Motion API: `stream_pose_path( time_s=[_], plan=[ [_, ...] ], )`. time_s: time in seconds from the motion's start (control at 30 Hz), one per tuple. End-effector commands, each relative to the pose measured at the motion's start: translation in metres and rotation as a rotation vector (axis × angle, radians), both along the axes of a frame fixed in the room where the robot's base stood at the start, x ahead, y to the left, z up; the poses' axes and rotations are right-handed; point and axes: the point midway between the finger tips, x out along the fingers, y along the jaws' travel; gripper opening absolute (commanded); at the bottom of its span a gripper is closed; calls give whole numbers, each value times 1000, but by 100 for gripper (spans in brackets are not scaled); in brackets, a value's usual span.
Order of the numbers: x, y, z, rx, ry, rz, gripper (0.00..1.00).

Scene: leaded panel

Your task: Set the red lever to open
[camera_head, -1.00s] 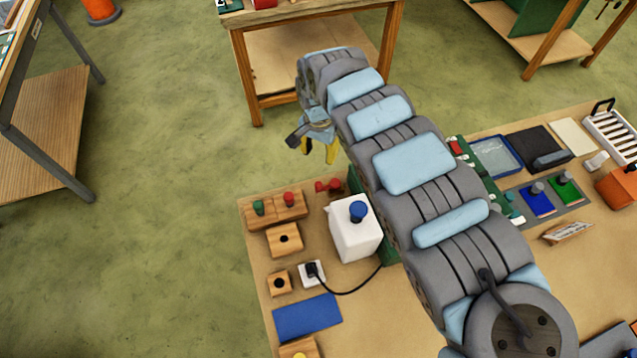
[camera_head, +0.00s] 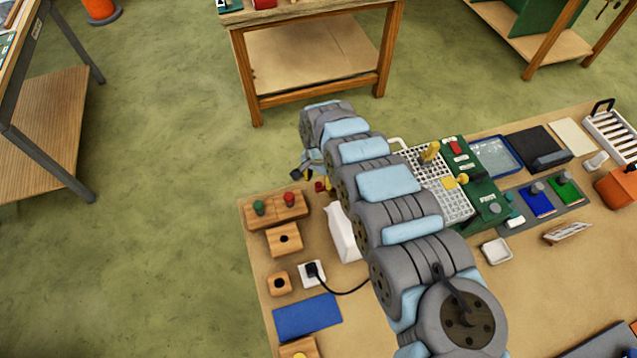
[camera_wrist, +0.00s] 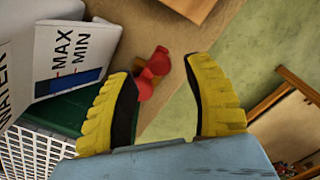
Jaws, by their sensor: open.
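The red lever (camera_wrist: 153,72) shows in the wrist view between and just beyond my fingertips, on a small brass-coloured fitting at the bench's edge. In the head view only a bit of red, the lever (camera_head: 319,187), shows beside my arm. My gripper (camera_wrist: 165,85) is open, its two yellow ribbed fingers apart on either side of the lever in the picture. I cannot tell whether a finger touches it. In the head view the gripper is mostly hidden by my arm. The lever's exact setting is unclear.
A white water container (camera_wrist: 75,50) marked MAX and MIN stands close left of the fingers; it also shows in the head view (camera_head: 342,232). A wooden block with green and red knobs (camera_head: 275,210) is nearby. A green machine with a grid (camera_head: 480,200) lies right of my arm.

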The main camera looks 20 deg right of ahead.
Motion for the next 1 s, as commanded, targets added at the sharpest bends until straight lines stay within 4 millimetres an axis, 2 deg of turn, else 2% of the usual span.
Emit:
stream_pose_path(
  time_s=[0.1,0.3,0.7,0.8,0.9,1.0],
  plan=[
    [1,3,-12,4,0,2,52],
    [0,1,-23,2,1,0,52],
    [-1,1,-26,1,2,0,52],
    [-1,1,-26,1,2,0,23],
    [-1,1,-26,1,2,0,0],
    [-1,1,-26,1,2,0,0]
  ],
)
